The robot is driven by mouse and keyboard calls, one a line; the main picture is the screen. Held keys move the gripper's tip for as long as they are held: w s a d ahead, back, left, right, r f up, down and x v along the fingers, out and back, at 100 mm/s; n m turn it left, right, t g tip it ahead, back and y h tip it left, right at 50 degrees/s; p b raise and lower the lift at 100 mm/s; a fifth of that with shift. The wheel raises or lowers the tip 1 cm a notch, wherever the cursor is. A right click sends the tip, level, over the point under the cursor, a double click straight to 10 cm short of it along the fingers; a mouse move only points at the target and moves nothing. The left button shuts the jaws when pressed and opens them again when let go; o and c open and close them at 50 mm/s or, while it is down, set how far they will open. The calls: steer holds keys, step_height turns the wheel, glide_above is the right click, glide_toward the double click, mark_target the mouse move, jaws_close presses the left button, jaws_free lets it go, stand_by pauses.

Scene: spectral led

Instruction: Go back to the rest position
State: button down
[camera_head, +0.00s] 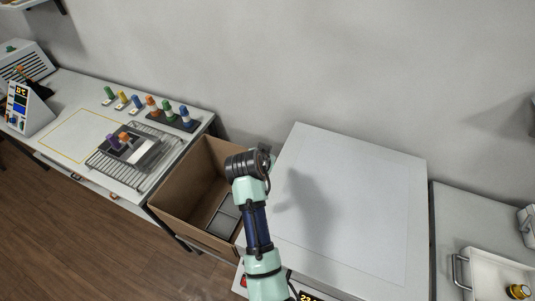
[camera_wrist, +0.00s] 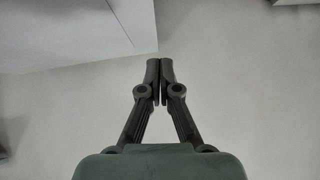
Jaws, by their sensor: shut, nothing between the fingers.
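My gripper (camera_wrist: 159,70) shows in the wrist view with its two dark fingers together and nothing between them. Below the fingers is a pale grey surface, with a white raised edge at upper left. In the head view my arm rises from the bottom centre, and its dark wrist end is above the right side of the cardboard box (camera_head: 178,195), beside the white platform (camera_head: 385,200). The fingertips cannot be made out there.
Grey items lie inside the box. The left table holds a row of coloured pegs (camera_head: 137,104), a wire rack (camera_head: 103,160) and a device with a display (camera_head: 20,105). A white tray (camera_head: 490,268) with a yellow-topped item stands at the right. The platform's top is clear.

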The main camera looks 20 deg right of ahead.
steer(key=shift+s+a+r, duration=0.1)
steer(key=shift+s+r, duration=0.05)
steer(key=s+a+r+n+t+y, duration=0.3)
steer(key=s+a+r+n, duration=0.2)
steer(key=s+a, duration=0.45)
steer(key=s+a+r+n+t+y, duration=0.2)
steer(key=s+a+r+n+t, duration=0.15)
steer(key=s+a, duration=0.6)
steer(key=s+d+r+p, duration=0.1)
steer(key=r+p, duration=1)
steer(key=s+d+r+p, duration=0.1)
steer(key=s+r+p, duration=0.1)
steer(key=r+p, duration=0.9)
steer(key=shift+d+r+n+g+y, duration=0.15)
steer(key=shift+r+n+g+y, duration=0.2)
steer(key=shift+r, duration=0.4)
steer(key=shift+f, duration=0.1)
